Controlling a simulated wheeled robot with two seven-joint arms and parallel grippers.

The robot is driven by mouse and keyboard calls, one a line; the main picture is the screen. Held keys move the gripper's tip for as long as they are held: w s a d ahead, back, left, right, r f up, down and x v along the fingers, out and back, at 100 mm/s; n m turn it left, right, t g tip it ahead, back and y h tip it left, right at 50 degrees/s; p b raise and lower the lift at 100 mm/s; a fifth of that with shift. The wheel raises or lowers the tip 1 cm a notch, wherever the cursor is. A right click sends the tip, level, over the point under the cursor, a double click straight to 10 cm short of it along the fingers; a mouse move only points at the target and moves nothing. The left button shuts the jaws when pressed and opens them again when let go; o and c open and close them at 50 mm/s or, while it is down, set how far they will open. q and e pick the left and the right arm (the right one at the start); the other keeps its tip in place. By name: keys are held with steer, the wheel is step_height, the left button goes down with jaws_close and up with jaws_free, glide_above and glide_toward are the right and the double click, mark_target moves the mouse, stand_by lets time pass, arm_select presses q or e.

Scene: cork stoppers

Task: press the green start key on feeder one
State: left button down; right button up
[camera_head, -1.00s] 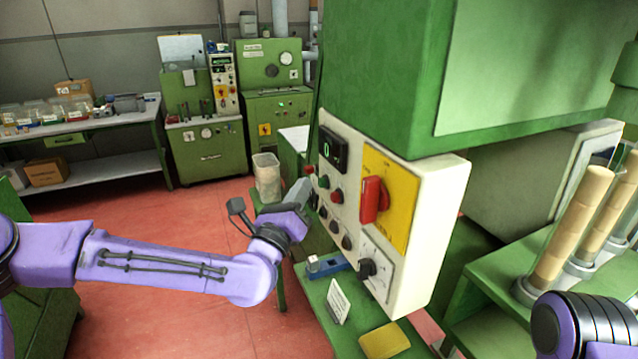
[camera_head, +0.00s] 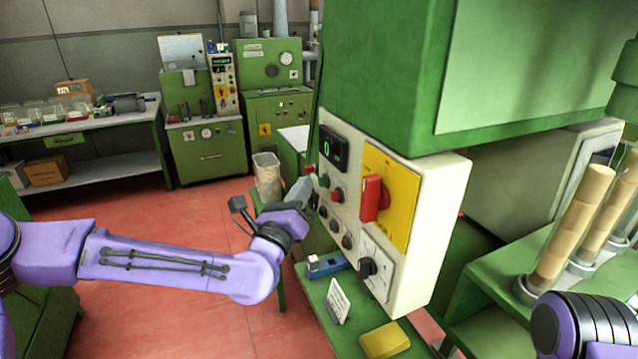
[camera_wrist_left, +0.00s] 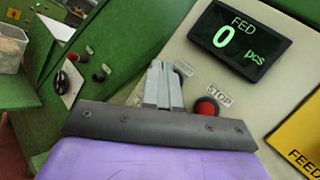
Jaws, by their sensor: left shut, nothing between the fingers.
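The control box (camera_head: 405,285) of the feeder is cream, with a display (camera_head: 333,149) that reads FED 0 pcs in the wrist view (camera_wrist_left: 240,40). The green start key (camera_head: 324,181) shows on its face in the head view, above and left of the red stop key (camera_head: 337,195), which also shows in the wrist view (camera_wrist_left: 206,107). My left gripper (camera_head: 303,187) is shut and empty, its fingertips close to the box's left part. In the wrist view the fingers (camera_wrist_left: 163,72) hide the start key; contact cannot be told. My right gripper is out of view.
A red rotary switch (camera_head: 372,198) on a yellow plate and a black knob (camera_head: 367,268) stick out of the box. Below are a blue item (camera_head: 328,266), a white card (camera_head: 338,301) and a yellow pad (camera_head: 385,340). Cork stacks (camera_head: 572,225) stand at right.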

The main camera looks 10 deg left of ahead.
arm_select(q)
steer(key=shift+w+d, duration=0.2)
steer(key=shift+d, duration=0.05)
steer(key=shift+w+d+b, duration=0.2)
steer(key=shift+d+b, duration=0.15)
stand_by(0.7)
steer(key=shift+a, duration=0.1)
steer(key=shift+s+a, duration=0.5)
steer(key=shift+a, duration=0.15)
steer(key=s+a, duration=0.1)
steer(key=a, duration=0.1)
steer(key=s+a, duration=0.1)
steer(key=a, duration=0.1)
steer(key=shift+s+b, duration=0.3)
steer(key=shift+s, duration=0.1)
stand_by(0.6)
